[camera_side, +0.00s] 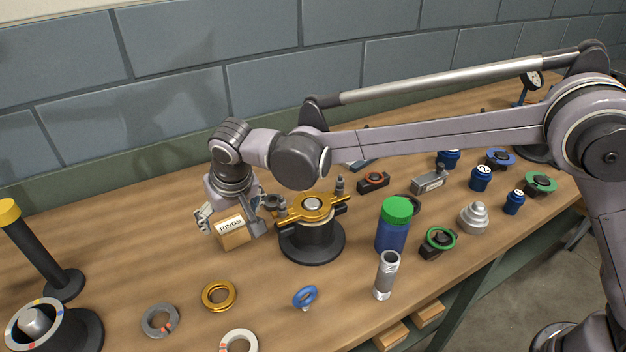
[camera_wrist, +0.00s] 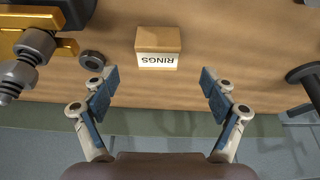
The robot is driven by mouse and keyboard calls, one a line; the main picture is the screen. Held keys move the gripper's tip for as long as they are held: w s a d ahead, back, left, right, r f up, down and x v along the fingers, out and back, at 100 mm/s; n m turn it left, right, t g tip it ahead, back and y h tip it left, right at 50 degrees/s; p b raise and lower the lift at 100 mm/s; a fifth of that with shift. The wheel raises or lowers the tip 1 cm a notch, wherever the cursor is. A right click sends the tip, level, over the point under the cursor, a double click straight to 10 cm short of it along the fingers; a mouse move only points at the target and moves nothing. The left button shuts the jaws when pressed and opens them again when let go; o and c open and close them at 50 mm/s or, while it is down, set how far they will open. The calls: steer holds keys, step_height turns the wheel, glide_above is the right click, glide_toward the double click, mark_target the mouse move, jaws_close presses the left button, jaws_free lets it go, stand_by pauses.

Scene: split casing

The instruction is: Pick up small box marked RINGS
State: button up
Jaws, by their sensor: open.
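The small box (camera_side: 233,233) is tan cardboard with a white label reading RINGS. It stands on the wooden bench, left of the gold-topped fixture. My gripper (camera_side: 231,218) is over and around the box in the side view, its fingers spread. In the wrist view the box (camera_wrist: 158,47) lies ahead of my open fingertips, roughly centred between them, with its label upside down. The two blue-padded fingers of my gripper (camera_wrist: 160,82) are wide apart, with nothing between the pads.
A black fixture with a gold top (camera_side: 312,209) stands close to the right of the box. A gold ring (camera_side: 219,296), a grey ring (camera_side: 160,321) and a blue ring-shaped part (camera_side: 305,297) lie in front. A dark post with a yellow cap (camera_side: 38,245) stands at far left.

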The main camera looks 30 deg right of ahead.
mark_target(231, 226)
steer(key=shift+w+x, duration=0.15)
steer(key=shift+x, duration=1.7)
steer(key=shift+w+x, duration=0.15)
steer(key=shift+x, duration=1.75)
steer(key=shift+d+r, duration=0.15)
steer(key=c, duration=1.4)
